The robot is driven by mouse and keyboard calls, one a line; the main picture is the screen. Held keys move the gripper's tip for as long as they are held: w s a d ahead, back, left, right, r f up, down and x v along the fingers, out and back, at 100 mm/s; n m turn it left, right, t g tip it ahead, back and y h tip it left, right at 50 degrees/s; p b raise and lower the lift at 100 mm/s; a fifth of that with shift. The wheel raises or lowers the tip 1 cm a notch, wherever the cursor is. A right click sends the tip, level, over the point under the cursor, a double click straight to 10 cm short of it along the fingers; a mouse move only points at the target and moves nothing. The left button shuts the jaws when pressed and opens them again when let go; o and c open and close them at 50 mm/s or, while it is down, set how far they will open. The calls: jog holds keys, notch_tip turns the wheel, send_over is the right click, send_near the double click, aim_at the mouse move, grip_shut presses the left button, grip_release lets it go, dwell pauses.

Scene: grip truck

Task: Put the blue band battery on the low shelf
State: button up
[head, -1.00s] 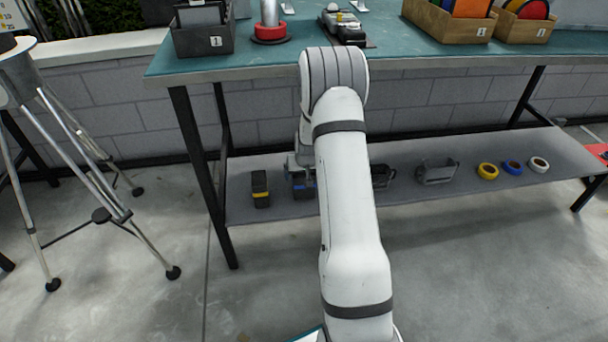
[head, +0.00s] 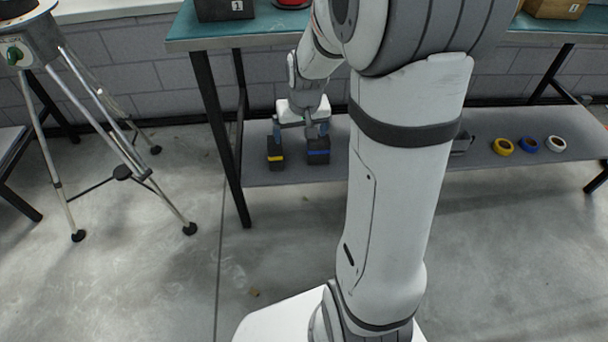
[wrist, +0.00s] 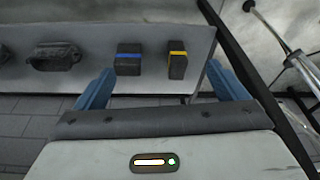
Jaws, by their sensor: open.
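The blue band battery (head: 318,152) is a dark block with a blue stripe. It stands upright on the grey low shelf (head: 290,179), near its left end. It also shows in the wrist view (wrist: 129,62), between the lines of my fingers and left of centre. My gripper (head: 301,132) is open, with blue fingers and nothing held. In the wrist view my gripper (wrist: 161,72) has its fingers spread wide, apart from the battery. My forearm and upper arm hide the middle of the shelf in the head view.
A yellow-striped battery (head: 275,154) stands just left of the blue one. A dark shelf item (wrist: 54,56) lies further along. Yellow (head: 503,146), blue and white tape rolls lie at the right. A table leg (head: 222,140) and a tripod (head: 122,171) stand left.

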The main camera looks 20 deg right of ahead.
jog(key=s+a+r, duration=0.3)
jog(key=s, duration=0.6)
jog(key=s+a+r+n+g, duration=0.1)
jog(key=s+a+r, duration=0.1)
jog(key=s, duration=0.7)
jog(key=shift+s+a+r+n+g, duration=0.3)
jog(key=shift+a+r, duration=0.1)
jog(key=shift+a, duration=0.4)
jog(key=shift+w, duration=0.1)
notch_tip(320, 180, up, 33)
jog(key=t+p, duration=0.1)
jog(key=p, duration=2.9)
jog(key=shift+s+r, duration=0.2)
jog(key=shift+s, duration=0.05)
